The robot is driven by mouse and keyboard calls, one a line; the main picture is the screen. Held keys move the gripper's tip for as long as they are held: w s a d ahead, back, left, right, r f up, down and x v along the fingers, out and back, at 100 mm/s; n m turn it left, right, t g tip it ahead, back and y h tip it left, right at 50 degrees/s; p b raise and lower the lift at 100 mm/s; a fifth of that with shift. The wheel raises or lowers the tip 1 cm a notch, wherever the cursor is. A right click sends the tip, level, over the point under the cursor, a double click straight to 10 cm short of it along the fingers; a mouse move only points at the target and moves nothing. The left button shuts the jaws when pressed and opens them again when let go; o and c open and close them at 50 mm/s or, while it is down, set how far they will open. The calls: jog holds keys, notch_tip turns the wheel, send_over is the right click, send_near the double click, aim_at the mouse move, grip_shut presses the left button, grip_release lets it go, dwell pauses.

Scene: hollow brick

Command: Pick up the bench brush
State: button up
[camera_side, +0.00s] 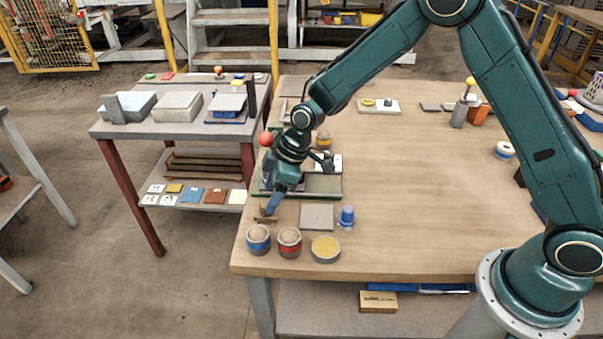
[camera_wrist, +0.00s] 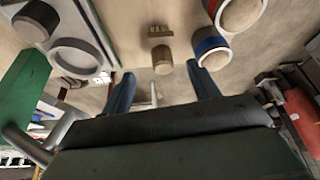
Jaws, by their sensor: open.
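A small brown object that looks like the bench brush (camera_side: 265,214) stands near the left edge of the wooden table, partly hidden by my gripper (camera_side: 272,204). In the wrist view the likely brush (camera_wrist: 162,60) shows a round brown end and a pale, toothed, bristle-like strip. My gripper (camera_wrist: 158,74) is open, with its blue fingers to the left and right of the brown end. Gaps show between the fingers and the object. I cannot tell from these views how far below the fingertips it lies.
A blue-banded can (camera_side: 258,240) and a red-banded can (camera_side: 289,243) stand close in front, beside a yellow-topped round tin (camera_side: 325,249). A grey square pad (camera_side: 317,217) and a blue piece (camera_side: 346,216) lie to the right. The table's middle is clear.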

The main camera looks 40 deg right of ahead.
aim_at(267, 202)
jog(key=shift+f, duration=0.1)
jog(key=shift+x, duration=2.55)
jog(key=shift+a, duration=0.1)
jog(key=shift+s, duration=0.1)
jog(key=c, duration=1.2)
